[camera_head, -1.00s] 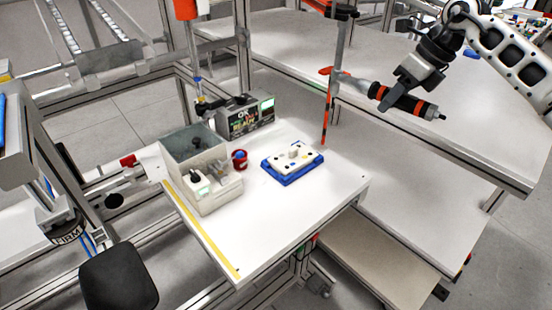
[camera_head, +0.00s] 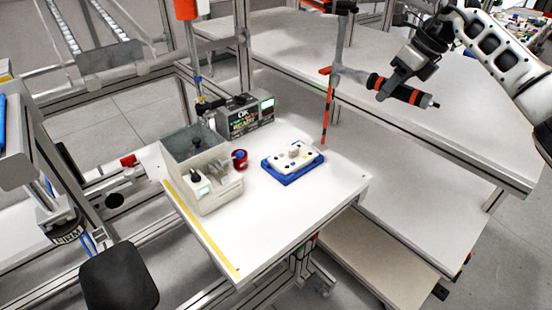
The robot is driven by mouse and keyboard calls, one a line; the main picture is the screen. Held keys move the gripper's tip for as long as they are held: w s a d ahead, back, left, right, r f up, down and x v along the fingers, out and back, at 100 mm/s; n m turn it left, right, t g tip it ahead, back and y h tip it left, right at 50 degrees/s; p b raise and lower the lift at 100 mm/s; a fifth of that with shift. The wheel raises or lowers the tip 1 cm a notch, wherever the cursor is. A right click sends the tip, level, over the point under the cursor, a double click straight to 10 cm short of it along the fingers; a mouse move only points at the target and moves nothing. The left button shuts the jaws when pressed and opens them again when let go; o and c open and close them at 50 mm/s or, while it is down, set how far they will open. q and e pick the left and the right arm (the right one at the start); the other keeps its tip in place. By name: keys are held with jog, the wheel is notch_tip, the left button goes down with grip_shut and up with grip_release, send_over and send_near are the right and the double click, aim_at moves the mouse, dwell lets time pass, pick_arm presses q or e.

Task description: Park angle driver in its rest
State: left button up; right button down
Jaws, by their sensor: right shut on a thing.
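My right gripper (camera_head: 386,90) comes in from the upper right and is shut on the angle driver (camera_head: 412,97), a black tool with orange bands. The driver lies nearly level, its dark end pointing right and slightly down. Its grey neck (camera_head: 355,75) reaches left to the upright post. An orange bracket (camera_head: 326,71) shows on the post there, and it may be part of the rest. I cannot tell whether the neck touches the bracket or only overlaps it in the picture. My left gripper is not in view.
A white table (camera_head: 262,222) stands below, its front clear. It holds a grey bin (camera_head: 184,170), a red cup (camera_head: 240,160), a blue fixture (camera_head: 290,174) and a boxy device with a display (camera_head: 245,118). An orange-and-black rod (camera_head: 328,115) hangs below the bracket. Long white benches (camera_head: 470,130) lie behind.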

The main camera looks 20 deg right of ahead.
jog(key=shift+w+d, duration=0.45)
jog(key=shift+w, duration=0.4)
jog(key=shift+c, duration=1)
grip_release()
jog(key=shift+s+f, duration=0.1)
jog(key=v, duration=1.1)
